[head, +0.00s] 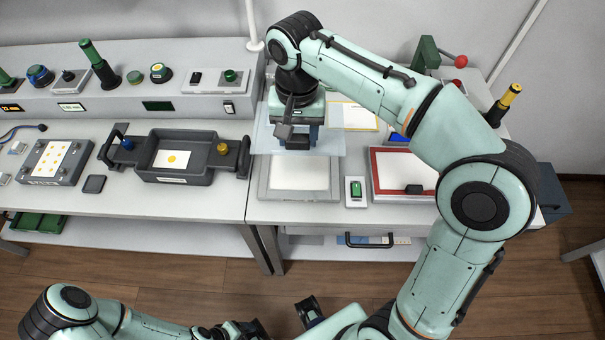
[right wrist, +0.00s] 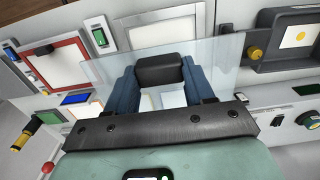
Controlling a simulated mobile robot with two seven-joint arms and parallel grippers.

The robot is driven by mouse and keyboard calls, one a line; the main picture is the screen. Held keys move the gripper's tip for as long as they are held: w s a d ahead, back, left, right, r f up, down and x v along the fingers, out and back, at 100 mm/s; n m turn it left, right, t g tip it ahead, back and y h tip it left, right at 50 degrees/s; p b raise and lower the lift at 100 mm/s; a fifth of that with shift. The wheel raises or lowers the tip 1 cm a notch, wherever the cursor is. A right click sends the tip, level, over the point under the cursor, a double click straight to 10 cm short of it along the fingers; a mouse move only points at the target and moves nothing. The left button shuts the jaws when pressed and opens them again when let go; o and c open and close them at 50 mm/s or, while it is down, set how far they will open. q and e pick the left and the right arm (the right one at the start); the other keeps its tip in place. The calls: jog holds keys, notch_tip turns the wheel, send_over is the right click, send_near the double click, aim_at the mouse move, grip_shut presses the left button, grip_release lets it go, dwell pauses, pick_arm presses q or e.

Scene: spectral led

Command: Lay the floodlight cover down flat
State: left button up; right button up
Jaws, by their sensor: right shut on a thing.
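The floodlight cover is a clear, pale sheet (head: 265,139) held above the worktable. It also shows in the right wrist view (right wrist: 222,50), spread beyond and beside the fingers. My right gripper (head: 299,138) is shut on it, with blue fingers either side of a black block (right wrist: 162,68). Below the sheet lies a flat white panel in a grey frame (head: 299,174), partly hidden by the cover and gripper. A gap shows between sheet and panel, but its height and the sheet's exact tilt are hard to tell. My left gripper is only partly visible at the bottom edge.
A small green switch (head: 355,190) stands right of the panel, beside a red-framed white board (head: 392,172). A console (head: 130,105) runs along the back left.

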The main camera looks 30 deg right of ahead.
notch_tip(320, 180, down, 12)
jog(key=shift+f+b, duration=0.15)
jog(key=shift+b, duration=0.85)
pick_arm(q)
jog(key=shift+s+f+b, duration=0.15)
jog(key=shift+s+f, duration=0.2)
jog(key=shift+f, duration=0.45)
jog(key=shift+s+f+b, duration=0.15)
jog(key=shift+s+f, duration=0.15)
jog(key=shift+f, duration=0.5)
pick_arm(e)
jog(key=shift+f, duration=2.35)
jog(key=shift+f, duration=0.2)
pick_arm(q)
jog(key=shift+f, duration=0.15)
pick_arm(e)
jog(key=o, duration=1.2)
jog(key=shift+r, duration=0.15)
